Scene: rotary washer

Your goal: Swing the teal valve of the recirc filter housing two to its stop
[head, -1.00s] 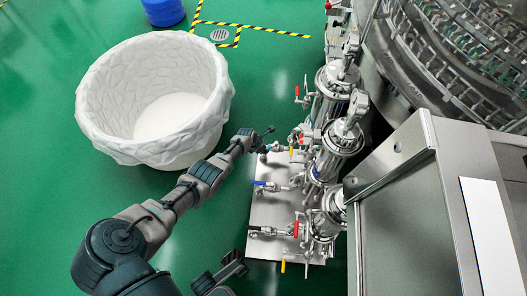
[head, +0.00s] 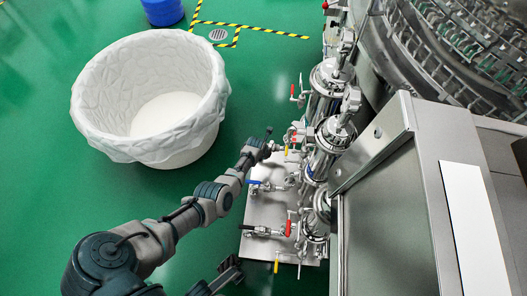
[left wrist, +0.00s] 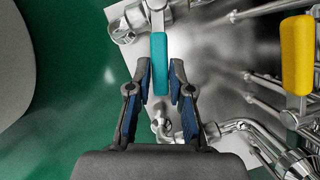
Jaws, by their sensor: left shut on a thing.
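The teal valve handle (left wrist: 159,62) shows in the left wrist view as a short upright bar below a metal valve body. My left gripper (left wrist: 161,85) has one finger on each side of its lower part and is shut on it. In the head view my left gripper (head: 268,143) is at the far end of the steel plate, beside the filter housings (head: 332,135); the teal handle cannot be made out there. Another dark gripper, my right one (head: 230,270), shows partly at the bottom edge; its jaw state is unclear.
A yellow handle (left wrist: 297,55) stands right of the teal one. Blue (head: 254,182) and red (head: 288,228) handles and pipes sit over the steel plate (head: 262,210). A large white tub (head: 95,125) stands left. A steel cabinet (head: 385,215) is on the right.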

